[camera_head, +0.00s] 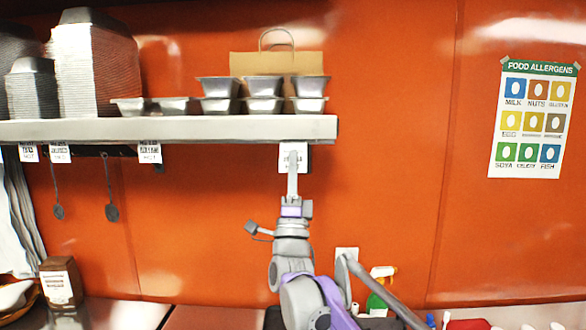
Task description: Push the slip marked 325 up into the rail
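A white slip (300,150) with dark print too small to read is upright just under the right end of the shelf. Its top edge is at the shelf's front edge, where the rail (215,139) runs; I cannot tell whether it is inside the rail. My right gripper (292,164) comes up from below. Its narrow fingers show edge-on as one piece over the slip's lower middle, shut on it, and hide part of the print. My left gripper is not in view.
Other slips (149,153) hang along the shelf edge at left, with ladles (111,211) below. The shelf (190,129) holds metal tubs, stacked containers and a paper bag (275,64). An allergen poster (534,120) is at right. A green bottle (377,303) stands below.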

